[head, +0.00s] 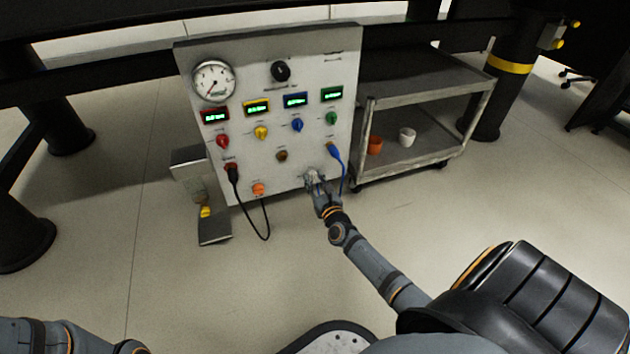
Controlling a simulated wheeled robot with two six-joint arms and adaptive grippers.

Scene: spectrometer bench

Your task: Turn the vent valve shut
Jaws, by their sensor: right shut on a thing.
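A light grey instrument panel (305,150) stands upright in the middle of the head view. My right gripper (314,179) reaches up to the panel's lower right part, just left of a blue cable. It is shut on a small fitting there, at the place of the vent valve. The gripper's fingers cover most of that valve, so its handle angle cannot be read. My left gripper is out of the picture; only part of my left arm shows at the bottom left.
The panel carries a round gauge (214,81), a black knob (281,71), several coloured knobs and lit displays. A black cable (267,222) and a blue cable (341,170) hang from it. A grey cart (410,165) with orange and white cups stands to the right.

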